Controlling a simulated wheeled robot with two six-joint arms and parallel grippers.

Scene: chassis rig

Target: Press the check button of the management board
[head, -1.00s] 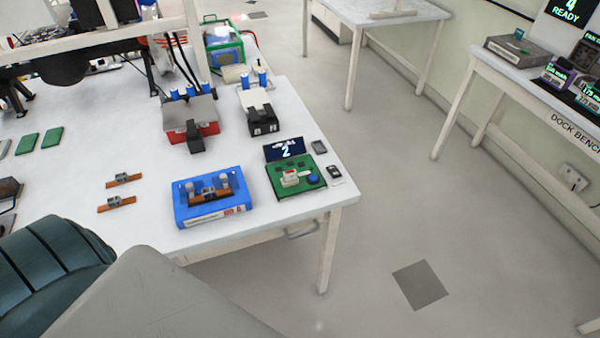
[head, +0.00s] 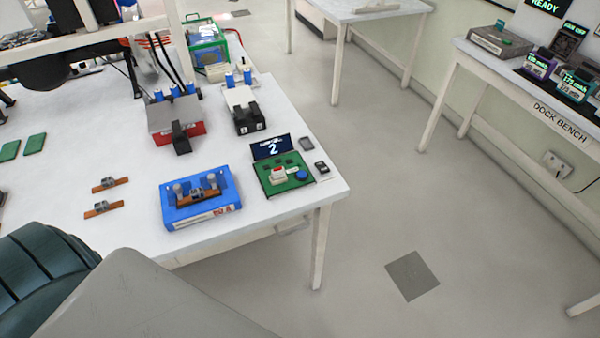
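The management board (head: 283,187) is a green board near the right front corner of the white table. A small dark display (head: 272,148) at its back edge shows a "2". A round blue button (head: 300,175) sits on the board's right part. Which of these is the check button cannot be read. Neither of my grippers is in view. Large grey and dark green parts, seemingly mine, fill the lower left corner, apart from the board in the picture.
On the white table (head: 110,230), a blue tray (head: 198,220) holding a brown piece stands left of the board. Behind are a red-and-grey device (head: 176,115) and a black-and-white one (head: 243,110). A dock bench (head: 520,95) stands at the right, with open floor (head: 370,200) between.

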